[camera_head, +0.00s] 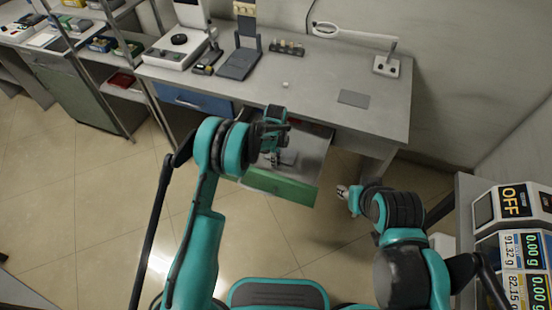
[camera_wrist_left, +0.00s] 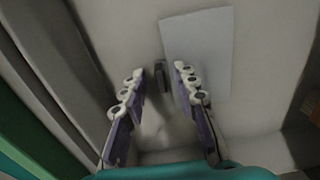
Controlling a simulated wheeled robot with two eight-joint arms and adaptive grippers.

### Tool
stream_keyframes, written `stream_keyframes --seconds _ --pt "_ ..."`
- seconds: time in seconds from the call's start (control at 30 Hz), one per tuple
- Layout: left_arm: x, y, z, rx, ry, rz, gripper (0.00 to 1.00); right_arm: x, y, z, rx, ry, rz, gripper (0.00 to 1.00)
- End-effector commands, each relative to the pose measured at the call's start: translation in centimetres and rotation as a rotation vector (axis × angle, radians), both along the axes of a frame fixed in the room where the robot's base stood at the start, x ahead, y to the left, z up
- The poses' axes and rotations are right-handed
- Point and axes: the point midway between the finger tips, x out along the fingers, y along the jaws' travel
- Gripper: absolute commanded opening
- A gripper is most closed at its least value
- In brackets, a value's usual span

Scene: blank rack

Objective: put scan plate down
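A green-fronted drawer (camera_head: 280,187) stands open under the desk. My left gripper (camera_head: 273,160) reaches down into it. In the left wrist view the left gripper (camera_wrist_left: 160,82) is open, its two purple-padded fingers apart. A pale flat rectangular plate (camera_wrist_left: 205,45) lies beyond and partly beneath the right-hand finger. A small dark block (camera_wrist_left: 161,76) shows between the fingertips, with no visible contact. A flat grey plate (camera_head: 353,98) also lies on the desk; I cannot tell which plate is the scan plate. My right gripper (camera_head: 342,192) is low beside the drawer; its finger state is unclear.
The grey desk (camera_head: 310,98) carries a white instrument (camera_head: 180,45), a dark stand (camera_head: 240,62), a small rack (camera_head: 287,47) and a ring lamp (camera_head: 345,35). A blue drawer (camera_head: 197,102) is shut. Scales (camera_head: 512,240) stand at right. A shelf is at left.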

Motion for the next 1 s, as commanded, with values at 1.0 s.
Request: stream_keyframes --seconds 1.0 --pt "0.0 0.0 12.4 0.0 0.0 0.0 0.29 0.0 0.0 4.5 0.0 0.0 0.0 0.4"
